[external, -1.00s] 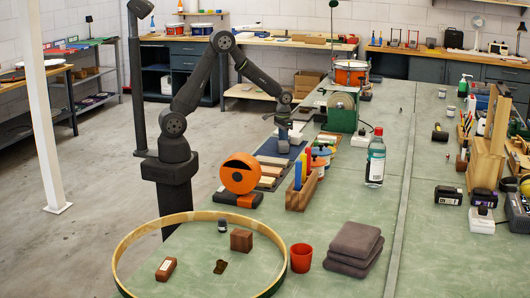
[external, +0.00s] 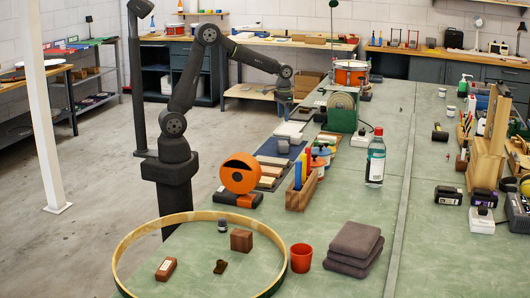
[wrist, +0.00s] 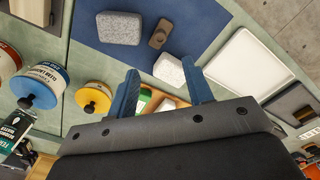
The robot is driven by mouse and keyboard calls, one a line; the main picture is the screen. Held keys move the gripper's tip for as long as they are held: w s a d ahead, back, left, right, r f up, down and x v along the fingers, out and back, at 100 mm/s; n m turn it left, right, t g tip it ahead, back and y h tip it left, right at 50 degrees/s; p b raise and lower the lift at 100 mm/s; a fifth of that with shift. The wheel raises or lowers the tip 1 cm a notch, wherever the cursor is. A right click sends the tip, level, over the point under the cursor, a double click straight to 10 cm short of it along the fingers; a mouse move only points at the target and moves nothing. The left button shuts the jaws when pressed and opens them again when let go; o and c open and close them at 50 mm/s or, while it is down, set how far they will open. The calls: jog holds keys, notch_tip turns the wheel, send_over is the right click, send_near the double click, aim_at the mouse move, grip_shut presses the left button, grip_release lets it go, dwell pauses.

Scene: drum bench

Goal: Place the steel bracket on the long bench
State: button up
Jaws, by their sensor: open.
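My gripper (external: 284,108) is at the far left edge of the green-topped long bench (external: 388,120). In the wrist view its two blue fingers (wrist: 160,88) are spread apart, with nothing held between them. I cannot pick out the steel bracket for certain in either view. A small dark piece (external: 220,267) lies inside the wooden hoop, but its material is unclear.
The wooden hoop (external: 122,243), red cup (external: 301,258) and folded grey cloths (external: 354,242) occupy the near end. A clear bottle (external: 376,160) and green-framed reel (external: 342,113) stand upright. A white tray (wrist: 249,62) lies beside the blue mat. The bench's middle strip is largely clear.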

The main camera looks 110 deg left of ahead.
dwell(0.4)
notch_tip(320, 180, up, 5)
jog(key=a+n+h, duration=0.1)
jog(key=a+n, duration=0.1)
jog(key=n, duration=0.5)
jog(key=f, duration=0.5)
jog(key=d+f, duration=0.1)
jog(key=f, duration=1.1)
jog(key=shift+w+d+f, duration=0.1)
jog(key=shift+w+d, duration=0.05)
jog(key=shift+d, duration=0.25)
grip_shut()
